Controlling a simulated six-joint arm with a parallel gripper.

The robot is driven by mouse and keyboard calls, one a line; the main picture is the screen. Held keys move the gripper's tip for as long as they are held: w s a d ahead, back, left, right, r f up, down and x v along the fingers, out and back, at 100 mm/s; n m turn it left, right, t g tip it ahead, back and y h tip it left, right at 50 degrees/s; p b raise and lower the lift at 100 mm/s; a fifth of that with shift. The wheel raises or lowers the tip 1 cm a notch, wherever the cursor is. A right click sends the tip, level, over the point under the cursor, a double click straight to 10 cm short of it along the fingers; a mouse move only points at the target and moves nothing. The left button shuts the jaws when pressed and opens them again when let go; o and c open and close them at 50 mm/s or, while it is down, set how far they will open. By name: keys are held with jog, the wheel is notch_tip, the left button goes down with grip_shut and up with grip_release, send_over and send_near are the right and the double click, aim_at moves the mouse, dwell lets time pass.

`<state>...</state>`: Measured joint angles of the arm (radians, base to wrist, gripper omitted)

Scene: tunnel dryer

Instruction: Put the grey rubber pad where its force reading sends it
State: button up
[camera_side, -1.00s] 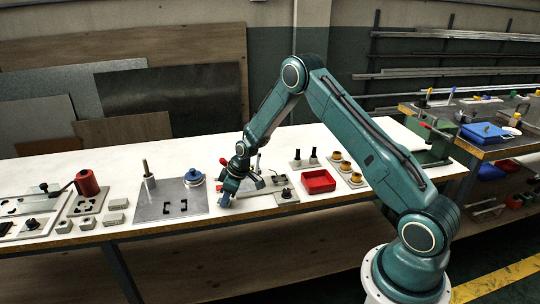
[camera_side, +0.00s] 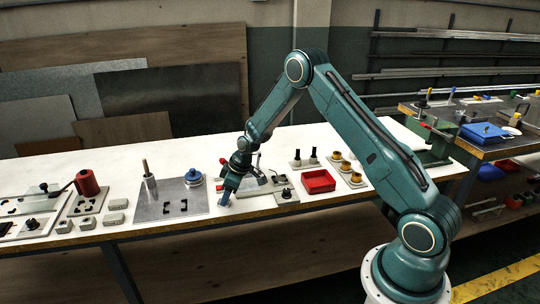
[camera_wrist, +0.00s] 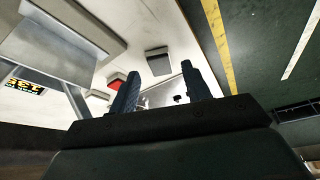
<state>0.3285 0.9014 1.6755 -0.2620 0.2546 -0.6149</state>
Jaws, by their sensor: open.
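My gripper (camera_side: 226,199) is near the front edge of the white bench, between the grey plate with the blue-topped part and the small red tray. In the wrist view its two dark fingers (camera_wrist: 160,69) stand apart with nothing between them. I cannot tell for sure which piece is the grey rubber pad; several small grey blocks (camera_side: 117,205) sit at the left of the bench. In the wrist view a dark grey block (camera_wrist: 158,61) lies beyond the fingers. A display with yellow digits (camera_wrist: 25,86) shows there at the left, tilted and too unclear to read surely.
The grey plate (camera_side: 152,209) bears a blue-topped round part (camera_side: 194,177) and an upright rod. A red tray (camera_side: 318,182) stands to the right, with yellow-topped parts (camera_side: 346,166) beyond it. A red cylinder (camera_side: 87,183) is at the left. Bare white bench lies behind.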

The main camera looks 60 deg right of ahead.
jog(key=v, duration=1)
jog(key=shift+s+r, duration=0.15)
jog(key=shift+r, duration=0.15)
jog(key=s+a+r+m+h, duration=0.1)
jog(key=s+a+r, duration=0.3)
jog(key=s+r, duration=0.4)
jog(key=s+a+r+m, duration=0.1)
jog(key=s+a+r, duration=0.4)
jog(key=r, duration=0.5)
jog(key=s+a+r+m, duration=0.1)
jog(key=s+a, duration=0.1)
jog(key=s, duration=0.8)
jog(key=s+a+r+m+t, duration=0.1)
jog(key=s+a+r, duration=0.1)
jog(key=s, duration=0.8)
jog(key=shift+m+t+h, duration=0.3)
